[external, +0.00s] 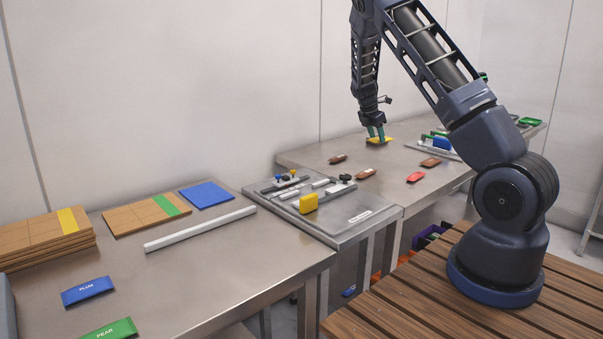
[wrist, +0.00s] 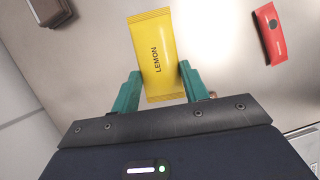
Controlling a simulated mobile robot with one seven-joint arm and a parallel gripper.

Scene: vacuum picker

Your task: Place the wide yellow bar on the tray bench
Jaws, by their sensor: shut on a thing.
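My gripper (external: 376,133) is over the back bench (external: 318,163), with its green fingers shut on a yellow bar (external: 386,141). In the wrist view the fingers (wrist: 160,85) close on the two sides of the bar, which reads LEMON (wrist: 153,40). The bar juts out past the fingertips. It is low over the bench; I cannot tell whether it touches the surface. I cannot tell for sure which bench is the tray bench.
Brown bars (external: 366,174) and a red bar (external: 415,177) lie on the back bench. A metal fixture plate (external: 350,218) with a yellow block (external: 308,202) stands between the benches. The front bench (external: 215,275) holds brown boards (external: 45,240), a blue PLUM packet (external: 87,291) and a green PEAR packet (external: 110,329).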

